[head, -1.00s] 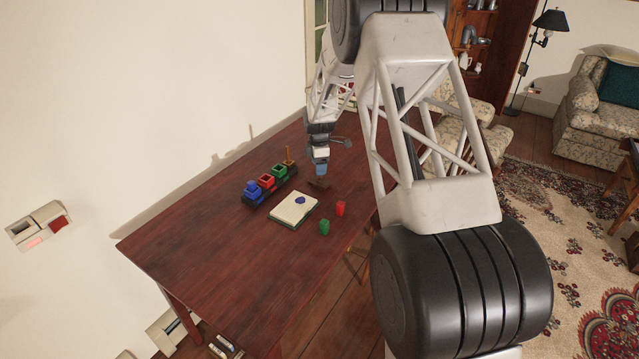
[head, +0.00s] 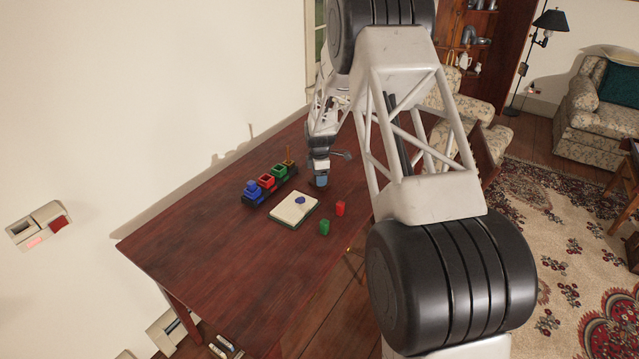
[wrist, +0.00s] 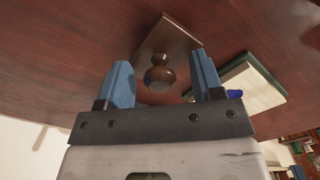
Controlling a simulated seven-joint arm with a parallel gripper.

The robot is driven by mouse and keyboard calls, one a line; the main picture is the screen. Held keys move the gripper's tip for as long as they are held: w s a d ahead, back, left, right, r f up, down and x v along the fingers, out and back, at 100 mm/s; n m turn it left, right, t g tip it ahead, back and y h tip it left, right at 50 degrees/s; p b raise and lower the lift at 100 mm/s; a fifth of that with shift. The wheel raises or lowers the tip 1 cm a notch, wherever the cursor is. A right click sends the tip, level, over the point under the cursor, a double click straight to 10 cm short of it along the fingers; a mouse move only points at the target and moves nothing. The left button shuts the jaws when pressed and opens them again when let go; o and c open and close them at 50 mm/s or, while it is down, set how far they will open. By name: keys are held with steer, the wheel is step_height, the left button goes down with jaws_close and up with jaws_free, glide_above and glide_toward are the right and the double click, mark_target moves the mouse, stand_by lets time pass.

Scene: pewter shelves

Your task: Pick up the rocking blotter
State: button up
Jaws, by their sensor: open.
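The rocking blotter (wrist: 160,70) shows in the wrist view as a brown wooden block with a round turned knob, on the reddish-brown table (head: 190,244). My gripper (wrist: 160,76) is open. Its two blue fingers stand on the left and right of the knob, apart from it in the picture. In the head view my gripper (head: 321,184) is over the table, beyond the pad, and hides the blotter. How far the fingertips are from the table is hard to tell.
A cream pad (head: 294,208) with a blue item (head: 300,200) on it lies close by; the pad also shows in the wrist view (wrist: 248,88). A toy train (head: 268,183) stands left. The near table is clear.

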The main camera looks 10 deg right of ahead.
stand_by(0.5)
steer(key=c, duration=1)
steer(key=shift+c, duration=0.2)
steer(key=shift+r, duration=0.1)
steer(key=shift+r, duration=4.95)
